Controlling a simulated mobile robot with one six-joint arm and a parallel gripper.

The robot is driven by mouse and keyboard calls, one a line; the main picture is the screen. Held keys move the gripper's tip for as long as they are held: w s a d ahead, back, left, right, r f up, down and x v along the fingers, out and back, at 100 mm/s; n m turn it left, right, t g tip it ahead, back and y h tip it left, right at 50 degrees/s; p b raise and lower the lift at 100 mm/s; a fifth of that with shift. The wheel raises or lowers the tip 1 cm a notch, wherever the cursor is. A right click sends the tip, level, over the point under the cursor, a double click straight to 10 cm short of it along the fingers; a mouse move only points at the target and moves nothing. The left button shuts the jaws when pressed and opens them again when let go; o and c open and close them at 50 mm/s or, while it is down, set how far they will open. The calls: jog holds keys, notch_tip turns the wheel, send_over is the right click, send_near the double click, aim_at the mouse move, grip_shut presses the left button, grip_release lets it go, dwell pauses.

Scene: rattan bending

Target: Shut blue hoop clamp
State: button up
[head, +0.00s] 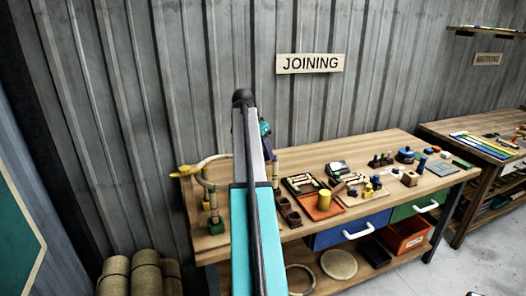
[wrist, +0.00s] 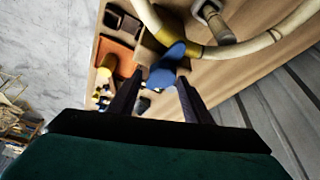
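The blue hoop clamp (wrist: 166,68) is in the wrist view, just beyond my fingertips, beside the pale rattan hoop (wrist: 253,43). Its blue part looks like a lever; I cannot tell whether the clamp is open or shut. My gripper (wrist: 158,78) has its two dark fingers spread apart, with the blue part showing in line with the gap. I see no grip on it. In the head view the rattan hoop (head: 206,162) stands at the bench's left end, partly hidden by my arm.
A grey metal bracket (wrist: 211,14) is near the hoop. A corrugated wall (head: 180,80) rises behind.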

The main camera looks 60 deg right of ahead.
jog(key=shift+a, duration=0.1)
jog(key=shift+w, duration=0.1)
jog(key=shift+b+v, duration=0.35)
jog(key=shift+v, duration=0.4)
jog(key=b+v, duration=0.3)
jog(key=v, duration=0.9)
jog(key=shift+r, duration=0.15)
